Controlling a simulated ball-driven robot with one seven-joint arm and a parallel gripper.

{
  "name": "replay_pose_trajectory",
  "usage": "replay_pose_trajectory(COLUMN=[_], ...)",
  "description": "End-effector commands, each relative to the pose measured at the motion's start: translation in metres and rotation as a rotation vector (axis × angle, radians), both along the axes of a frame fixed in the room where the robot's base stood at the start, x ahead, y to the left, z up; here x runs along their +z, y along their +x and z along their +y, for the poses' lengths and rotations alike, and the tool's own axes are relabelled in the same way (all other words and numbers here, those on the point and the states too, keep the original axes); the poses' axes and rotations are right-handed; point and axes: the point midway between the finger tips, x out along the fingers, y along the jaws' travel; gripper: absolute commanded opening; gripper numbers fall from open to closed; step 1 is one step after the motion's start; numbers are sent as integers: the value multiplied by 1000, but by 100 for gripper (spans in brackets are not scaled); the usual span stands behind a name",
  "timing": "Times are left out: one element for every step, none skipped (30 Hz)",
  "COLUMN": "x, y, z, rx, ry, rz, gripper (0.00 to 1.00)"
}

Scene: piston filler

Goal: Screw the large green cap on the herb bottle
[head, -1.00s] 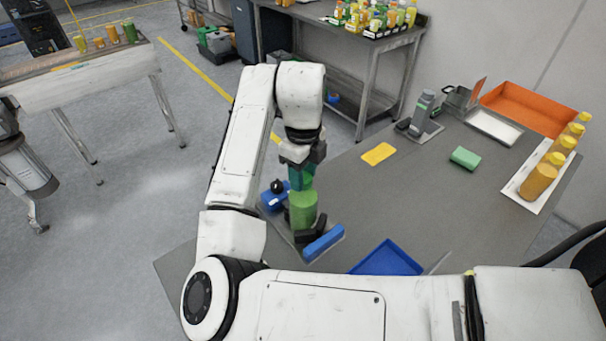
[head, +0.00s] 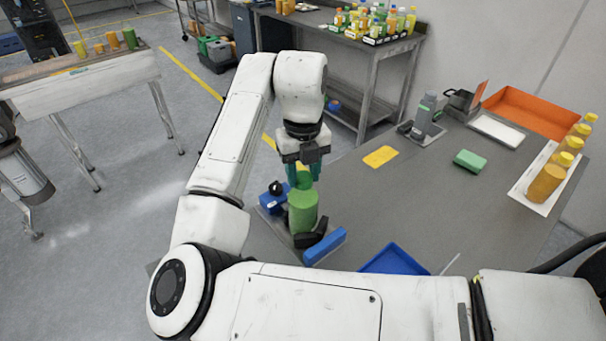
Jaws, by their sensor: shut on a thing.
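The green herb bottle (head: 303,214) stands upright in a dark holder at the left part of the grey bench. My gripper (head: 304,174) points straight down over the bottle's top. Its teal fingers are shut on the green cap (head: 304,179), which shows between them directly above the bottle's shoulder. The cap lines up with the bottle, but the fingers hide part of it. I cannot tell whether it is seated on the thread.
A blue clamp block with a black knob (head: 273,196) and a blue bar (head: 325,246) flank the bottle. A blue tray (head: 396,260), yellow cloth (head: 380,157) and green sponge (head: 470,160) lie rightward. Yellow-capped bottles (head: 546,184) stand at far right. The bench middle is clear.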

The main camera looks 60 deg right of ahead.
Motion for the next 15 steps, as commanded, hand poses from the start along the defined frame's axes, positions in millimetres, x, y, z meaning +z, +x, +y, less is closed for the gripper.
replay_pose_trajectory(x=[0,0,0,0,0,0,0,0,0,0,0,0,0,0,0], y=[0,0,0,0,0,0,0,0,0,0,0,0,0,0,0], z=[0,0,0,0,0,0,0,0,0,0,0,0,0,0,0], rx=[-4,-5,-5,-5,-4,-4,-4,-4,-3,-3,-3,-3,-3,-3,-3], ry=[0,1,1,1,1,1,1,1,1,1,1,1,1,1,0], rz=[-1,-1,-1,-1,-1,-1,-1,-1,-1,-1,-1,-1,-1,-1,0], gripper=[0,0,0,0,0,0,44,46,50,53,56,60,63,66,69])
